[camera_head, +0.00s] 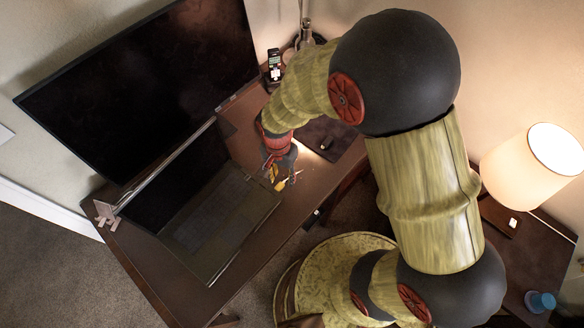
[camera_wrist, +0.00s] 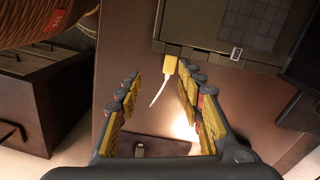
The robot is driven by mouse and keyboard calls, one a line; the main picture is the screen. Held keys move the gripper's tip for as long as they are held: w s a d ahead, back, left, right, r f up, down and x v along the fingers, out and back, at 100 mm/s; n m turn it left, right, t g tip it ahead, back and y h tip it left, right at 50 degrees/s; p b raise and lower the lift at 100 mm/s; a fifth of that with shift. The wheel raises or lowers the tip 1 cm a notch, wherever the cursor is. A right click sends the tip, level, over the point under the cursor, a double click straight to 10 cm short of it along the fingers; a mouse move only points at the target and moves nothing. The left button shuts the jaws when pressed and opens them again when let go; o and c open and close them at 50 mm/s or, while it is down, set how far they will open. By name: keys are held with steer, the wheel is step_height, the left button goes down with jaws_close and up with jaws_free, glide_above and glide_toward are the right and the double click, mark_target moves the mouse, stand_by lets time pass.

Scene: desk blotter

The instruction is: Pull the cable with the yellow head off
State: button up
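The cable's yellow head (camera_wrist: 171,65) is at the edge of the open laptop (camera_wrist: 207,30) in the wrist view. Its short white cable (camera_wrist: 158,91) hangs away from the laptop. I cannot tell how deeply the head is seated. My gripper (camera_wrist: 160,78) is open, with its yellow-padded fingers on either side of the cable in the picture. No grip on the head shows. In the head view, my gripper (camera_head: 278,178) is over the desk beside the laptop (camera_head: 222,222); the cable head is hard to tell from the fingers there.
A large monitor (camera_head: 140,85) stands behind the laptop. A phone (camera_head: 274,62) is at the back of the desk (camera_head: 315,180), and a dark pad (camera_head: 329,138) lies to the right. A lit lamp (camera_head: 533,165) and blue cup (camera_head: 540,301) are farther right.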

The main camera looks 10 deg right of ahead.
mark_target(281, 185)
steer(key=shift+w+r+m, duration=0.2)
steer(key=shift+w+m, duration=0.4)
steer(key=shift+m, duration=0.1)
steer(key=shift+w+a+f+m+t, duration=0.1)
steer(key=shift+w+a+m+t, duration=0.15)
steer(key=shift+m, duration=0.35)
steer(key=shift+f+b, duration=1.15)
steer(key=shift+f, duration=2.65)
steer(key=shift+s, duration=0.1)
steer(key=shift+c, duration=1.2)
steer(key=shift+d, duration=0.1)
jaws_close()
